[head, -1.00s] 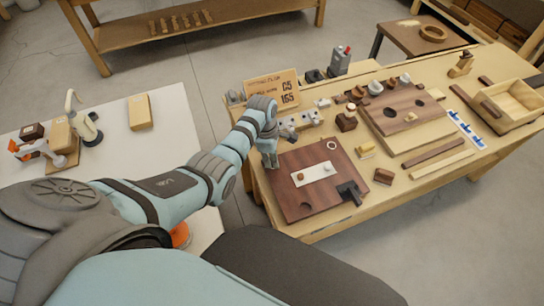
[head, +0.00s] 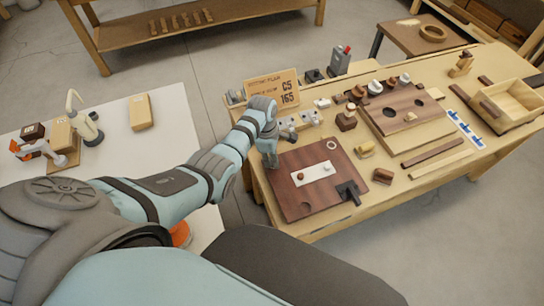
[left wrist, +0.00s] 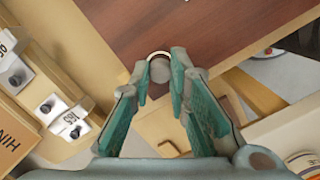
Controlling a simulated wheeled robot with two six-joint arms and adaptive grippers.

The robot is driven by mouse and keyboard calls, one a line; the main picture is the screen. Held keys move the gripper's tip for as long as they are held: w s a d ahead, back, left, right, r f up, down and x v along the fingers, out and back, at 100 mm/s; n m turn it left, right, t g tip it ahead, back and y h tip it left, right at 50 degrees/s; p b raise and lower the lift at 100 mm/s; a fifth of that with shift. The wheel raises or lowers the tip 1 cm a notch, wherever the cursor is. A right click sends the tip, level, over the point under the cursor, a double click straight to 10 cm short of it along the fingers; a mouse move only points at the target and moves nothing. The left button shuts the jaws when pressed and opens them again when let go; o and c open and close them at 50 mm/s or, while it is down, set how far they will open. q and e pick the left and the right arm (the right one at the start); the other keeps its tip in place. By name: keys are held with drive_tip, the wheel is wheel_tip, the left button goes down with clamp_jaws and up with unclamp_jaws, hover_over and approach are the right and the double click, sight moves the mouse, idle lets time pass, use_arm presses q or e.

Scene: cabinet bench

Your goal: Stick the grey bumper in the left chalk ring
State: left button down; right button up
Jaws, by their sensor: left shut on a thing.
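My left gripper (head: 270,162) is at the far left corner of the dark brown board (head: 290,207). In the left wrist view its teal fingers (left wrist: 161,72) are shut on the round grey bumper (left wrist: 161,71). A pale arc of the left chalk ring (left wrist: 157,54) shows just beyond the bumper, on the board's corner. The bumper overlaps the ring in this view; I cannot tell whether it touches the board. In the head view the gripper hides this ring. Another white chalk ring (head: 331,145) is at the board's far right. My right gripper is not in view.
A white strip (head: 313,173) on the board carries small round pieces. A black bracket (head: 349,192) sits at the board's right edge. A wooden sign (head: 272,88) stands behind.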

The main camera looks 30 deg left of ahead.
use_arm(q)
drive_tip(key=shift+f+b, duration=0.3)
drive_tip(key=shift+f, duration=0.05)
idle(0.3)
drive_tip(key=shift+s+f, duration=0.1)
idle(1.2)
drive_tip(key=shift+p, duration=0.45)
drive_tip(key=c, duration=1.4)
unclamp_jaws()
drive_tip(key=shift+c, duration=0.2)
drive_tip(key=o, duration=0.4)
